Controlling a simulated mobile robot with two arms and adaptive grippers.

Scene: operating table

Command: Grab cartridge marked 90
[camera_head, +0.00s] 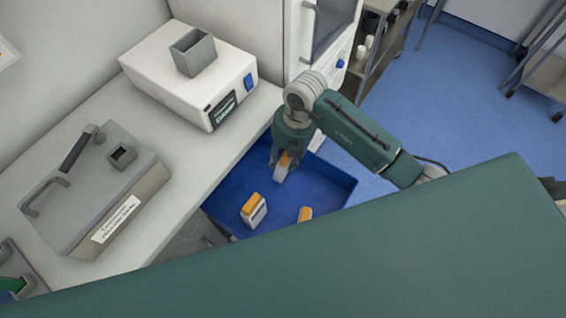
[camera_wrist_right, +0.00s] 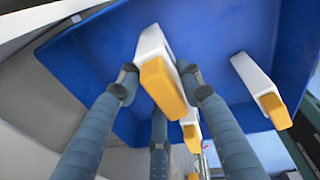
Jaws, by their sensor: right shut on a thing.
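My right gripper (camera_head: 284,160) is shut on a white cartridge with an orange end (camera_head: 282,172), over the far part of the blue tray (camera_head: 325,178). In the right wrist view the fingers (camera_wrist_right: 160,85) close around this held cartridge (camera_wrist_right: 158,72). A second orange-and-white cartridge (camera_head: 254,209) stands in the tray at the left, and a third (camera_head: 305,214) is partly hidden by the green surface in front. No number can be read on any cartridge. My left gripper is not in view.
A white device (camera_head: 190,75) with a grey square holder and a grey box (camera_head: 95,195) with a handle stand on the light counter (camera_head: 180,160) at the left. A large green surface (camera_head: 400,250) blocks the foreground. Blue floor (camera_head: 480,100) is behind.

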